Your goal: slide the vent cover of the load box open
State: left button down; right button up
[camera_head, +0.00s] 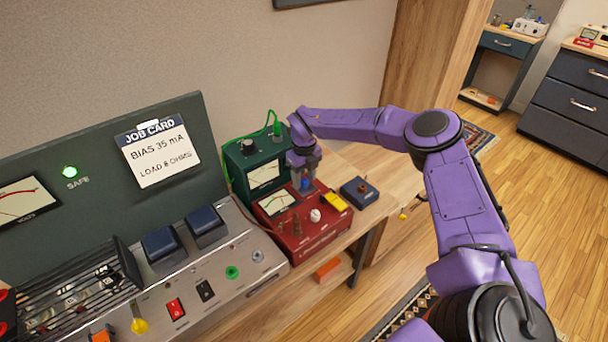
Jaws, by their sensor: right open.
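The red load box (300,239) stands on the wooden bench right of the grey amplifier panel. Its sloped top carries a meter (276,203), a white knob (315,215), dark posts and a yellow piece (335,202). I cannot make out which part is the vent cover; it may be hidden by my gripper. My right gripper (304,184) points down over the back of the load box, with its jaws open. A small blue part shows between or just behind its fingers; I cannot tell whether they touch it. My left gripper is out of view.
A green meter box (240,174) with a green lead stands close behind the load box. A small dark blue box (360,192) sits to its right. The amplifier (250,259) fills the left, with a job card (158,152) and lit green lamp (69,172).

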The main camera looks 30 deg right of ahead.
aim_at(317, 180)
grip_shut()
jog(key=d+b, duration=0.1)
jog(key=d, duration=0.1)
jog(key=d+b, duration=0.1)
jog(key=d, duration=0.2)
jog(key=shift+w+f, duration=0.1)
jog(key=shift+w, duration=0.1)
jog(key=shift+d, duration=0.4)
jog(key=shift+r, duration=0.25)
jog(key=shift+c, duration=1.5)
grip_release()
jog(key=o, duration=0.3)
jog(key=shift+d, duration=0.1)
jog(key=shift+f, duration=0.1)
